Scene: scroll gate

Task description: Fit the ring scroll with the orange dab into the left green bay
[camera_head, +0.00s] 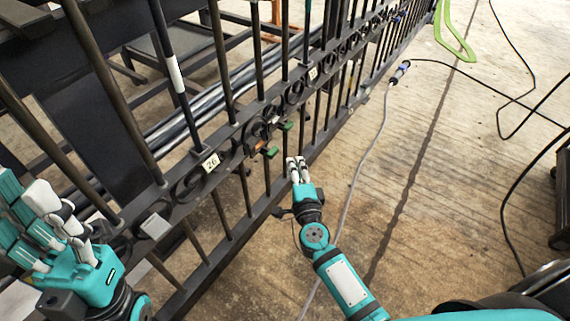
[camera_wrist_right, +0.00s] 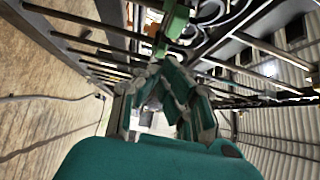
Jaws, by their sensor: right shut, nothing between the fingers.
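A black iron gate carries a row of ring scrolls between two rails. Two green pieces, a nearer one (camera_head: 270,152) and a farther one (camera_head: 287,126), stick out from that row. A small orange patch (camera_head: 259,146) shows beside the nearer green piece; I cannot tell which ring it belongs to. A green piece (camera_wrist_right: 176,20) also shows at the top of the wrist view. My right gripper (camera_head: 297,162) is shut and empty, in front of the gate and below the green pieces, apart from them. My left gripper (camera_head: 38,215) is at lower left, its finger gap unclear.
A white tag reading 26 (camera_head: 211,162) sits on the scroll row, left of the green pieces. A grey cable (camera_head: 366,160) runs across the floor. A light-green stand (camera_head: 455,40) is at the back right. The concrete floor (camera_head: 440,150) right of the gate is mostly open.

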